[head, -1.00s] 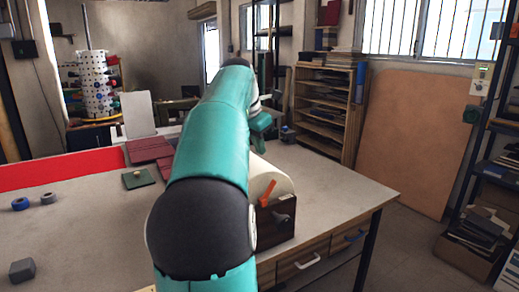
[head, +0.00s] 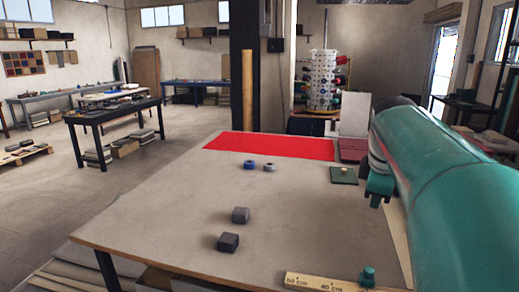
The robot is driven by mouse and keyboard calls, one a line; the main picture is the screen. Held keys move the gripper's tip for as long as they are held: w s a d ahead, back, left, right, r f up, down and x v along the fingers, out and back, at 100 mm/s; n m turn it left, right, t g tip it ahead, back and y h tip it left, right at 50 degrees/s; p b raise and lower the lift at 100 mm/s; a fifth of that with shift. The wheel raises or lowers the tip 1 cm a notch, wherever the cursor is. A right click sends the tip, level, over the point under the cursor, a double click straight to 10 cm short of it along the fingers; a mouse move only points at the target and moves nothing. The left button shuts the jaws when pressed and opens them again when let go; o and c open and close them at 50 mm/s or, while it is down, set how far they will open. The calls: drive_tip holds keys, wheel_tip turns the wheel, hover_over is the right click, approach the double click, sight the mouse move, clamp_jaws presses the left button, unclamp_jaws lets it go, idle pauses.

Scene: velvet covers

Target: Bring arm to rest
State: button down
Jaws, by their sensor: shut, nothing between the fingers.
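My teal arm comes in from the right edge of the head view, bent over the right side of the worktable (head: 165,215). My gripper (head: 377,196) hangs at the arm's far end, pointing down above the table. It is shut and empty, and shows just right of a dark green square (head: 343,175) with a small pale knob. The arm hides the table's right part.
A red sheet (head: 270,146) lies along the table's far edge. A blue roll (head: 250,164), a grey roll (head: 270,166) and two dark grey blocks (head: 240,215) (head: 228,242) sit mid-table. A ruler (head: 325,283) lies at the front. A dark pillar (head: 249,75) stands behind.

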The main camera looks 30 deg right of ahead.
drive_tip(key=w+a+f+m+t+y, duration=0.1)
drive_tip(key=a+f+m, duration=0.15)
drive_tip(key=a, duration=0.65)
drive_tip(key=a+f+m+t+y, duration=0.1)
drive_tip(key=a+f, duration=0.2)
drive_tip(key=a, duration=0.6)
drive_tip(key=s+a+f+m, duration=0.1)
drive_tip(key=s+a+f, duration=0.1)
drive_tip(key=a+f, duration=0.2)
drive_tip(key=s+a+f+m+y, duration=0.1)
drive_tip(key=a+f, duration=0.4)
drive_tip(key=a, duration=0.5)
drive_tip(key=shift+s+m+t, duration=0.4)
drive_tip(key=shift+s+m, duration=0.25)
drive_tip(key=shift+s, duration=0.4)
